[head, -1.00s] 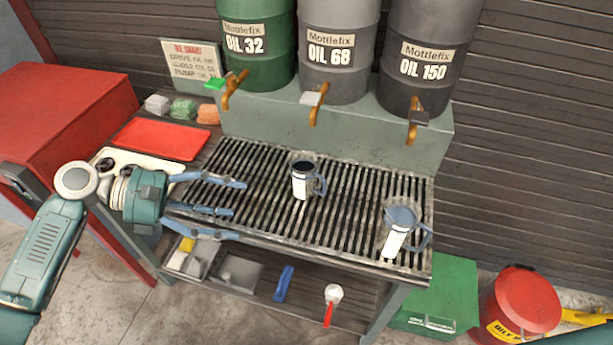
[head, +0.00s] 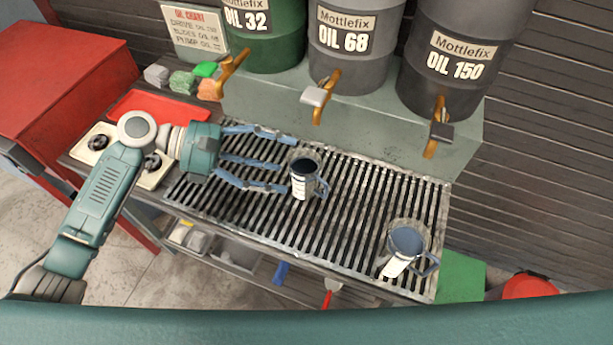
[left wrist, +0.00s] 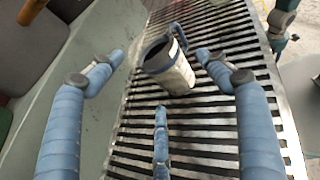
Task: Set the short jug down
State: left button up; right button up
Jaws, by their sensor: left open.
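A jug with a dark inside, a pale label and a blue handle (head: 302,180) stands upright on the slatted grate (head: 340,240). A second, wider-looking jug (head: 403,252) stands on the grate nearer its right end. I cannot tell surely which is the short one. My left gripper (head: 285,162) is open, its fingers pointing at the first jug from the left. In the left wrist view this jug (left wrist: 170,65) is between and just beyond the spread fingertips (left wrist: 160,70); no grip shows.
A red tray (head: 135,106) and colored blocks lie at the left. The grate between the jugs is clear.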

aim_at(294, 165)
pick_arm(q)
jog(key=shift+x, duration=1.05)
jog(key=x, duration=0.2)
jog(key=p+x, duration=0.1)
jog(key=shift+w+d, duration=0.3)
jog(key=shift+d+f, duration=0.1)
jog(key=shift+d, duration=0.25)
jog(key=shift+d+f, duration=0.1)
jog(key=c, duration=1.1)
pick_arm(e)
jog(key=shift+w+r, duration=0.3)
jog(key=shift+r, duration=0.25)
pick_arm(q)
jog(key=shift+c, duration=0.2)
